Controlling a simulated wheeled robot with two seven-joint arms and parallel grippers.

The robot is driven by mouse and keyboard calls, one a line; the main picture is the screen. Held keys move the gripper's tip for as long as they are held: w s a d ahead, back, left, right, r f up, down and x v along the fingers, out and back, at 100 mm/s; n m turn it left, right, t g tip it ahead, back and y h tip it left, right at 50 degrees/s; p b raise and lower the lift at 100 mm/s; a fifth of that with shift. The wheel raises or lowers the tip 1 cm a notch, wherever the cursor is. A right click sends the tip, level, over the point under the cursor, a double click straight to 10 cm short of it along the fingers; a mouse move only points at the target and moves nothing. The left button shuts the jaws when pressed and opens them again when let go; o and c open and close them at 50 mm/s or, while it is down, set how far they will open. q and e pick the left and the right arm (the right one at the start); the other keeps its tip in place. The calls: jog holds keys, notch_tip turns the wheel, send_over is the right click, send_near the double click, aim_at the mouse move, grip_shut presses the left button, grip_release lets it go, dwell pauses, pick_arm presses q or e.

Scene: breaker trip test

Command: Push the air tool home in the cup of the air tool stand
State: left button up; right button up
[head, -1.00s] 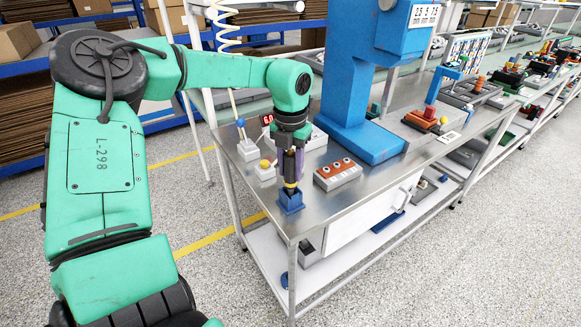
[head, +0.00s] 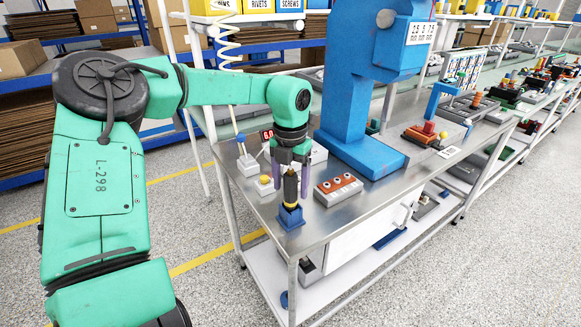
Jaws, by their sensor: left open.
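The air tool (head: 290,187) is dark with a yellow-brown lower part. It stands about upright in the blue cup of the air tool stand (head: 291,217) near the front left corner of the steel bench. How deep it sits in the cup I cannot tell. My left gripper (head: 290,188) points down over the tool from above, its purple fingers apart on either side of the tool's upper part. My right gripper is not in view.
On the steel bench (head: 330,224), a grey block with orange top (head: 338,189) stands right of the stand. A small box with a yellow knob (head: 264,185) is at its left. A big blue press (head: 346,115) stands behind. The bench's front edge is close.

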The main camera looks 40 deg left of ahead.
pick_arm(q)
notch_tip(320, 180, up, 14)
jog(key=shift+f, duration=0.15)
dwell(0.5)
